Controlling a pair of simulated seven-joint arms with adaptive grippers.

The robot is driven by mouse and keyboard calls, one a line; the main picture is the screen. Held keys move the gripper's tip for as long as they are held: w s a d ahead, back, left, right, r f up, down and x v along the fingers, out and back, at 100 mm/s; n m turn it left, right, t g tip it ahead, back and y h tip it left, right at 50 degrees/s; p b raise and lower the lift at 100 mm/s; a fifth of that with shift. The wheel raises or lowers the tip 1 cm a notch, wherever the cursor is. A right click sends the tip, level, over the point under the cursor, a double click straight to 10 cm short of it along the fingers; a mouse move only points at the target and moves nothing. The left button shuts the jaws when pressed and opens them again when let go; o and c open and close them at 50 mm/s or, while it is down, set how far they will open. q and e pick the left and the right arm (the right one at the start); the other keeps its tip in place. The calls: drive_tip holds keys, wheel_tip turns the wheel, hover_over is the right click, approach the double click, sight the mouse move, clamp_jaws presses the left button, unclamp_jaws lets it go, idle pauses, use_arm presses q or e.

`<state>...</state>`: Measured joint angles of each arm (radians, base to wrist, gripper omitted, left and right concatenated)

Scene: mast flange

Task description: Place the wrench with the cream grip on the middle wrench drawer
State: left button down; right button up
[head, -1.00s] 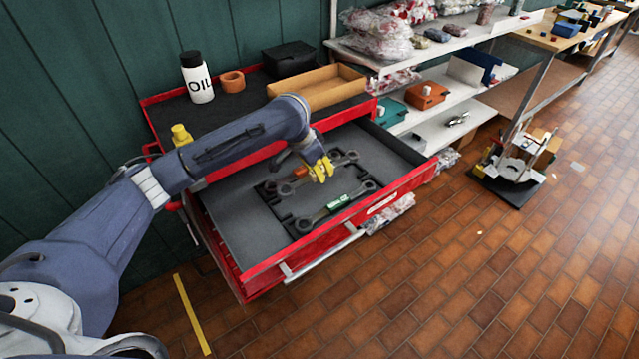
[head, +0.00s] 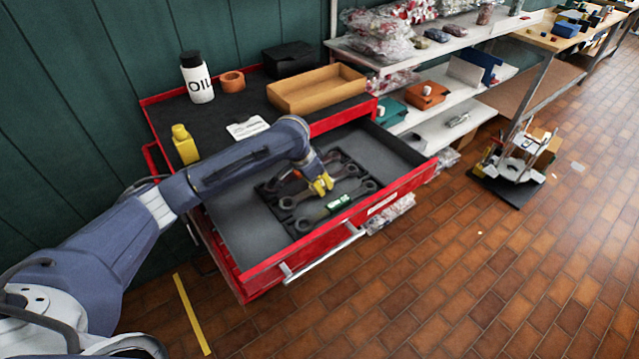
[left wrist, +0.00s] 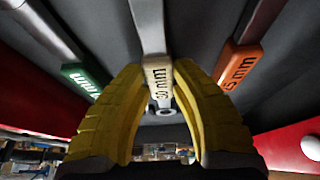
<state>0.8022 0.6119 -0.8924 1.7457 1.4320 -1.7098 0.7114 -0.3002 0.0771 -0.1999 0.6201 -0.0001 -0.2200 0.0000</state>
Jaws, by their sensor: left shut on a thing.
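The wrench with the cream grip (left wrist: 158,82) shows in the left wrist view, its grip marked 30 mm, between my two yellow fingers. My left gripper (head: 321,185) is shut on that grip. In the head view the wrench's ring end (head: 352,170) shows beside the fingers, and its grip is hidden. It lies at or just over the middle of the black wrench holder (head: 302,232) in the open red drawer (head: 245,232); I cannot tell whether it touches. The green-grip wrench (head: 338,203) lies in front, the orange-grip wrench (left wrist: 239,66) behind. My right gripper is not in view.
The cabinet top behind holds an oil bottle (head: 198,80), an orange ring (head: 232,81), a cardboard tray (head: 316,88), a black box (head: 289,58) and a yellow bottle (head: 185,145). Shelves stand right of the cabinet. The drawer floor left of the holder is clear.

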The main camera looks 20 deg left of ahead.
use_arm(q)
drive_tip(key=c, duration=1.2)
unclamp_jaws()
drive_tip(key=shift+f, duration=0.15)
drive_tip(key=shift+c, duration=0.2)
drive_tip(key=v, duration=1.2)
drive_tip(key=shift+r, duration=0.2)
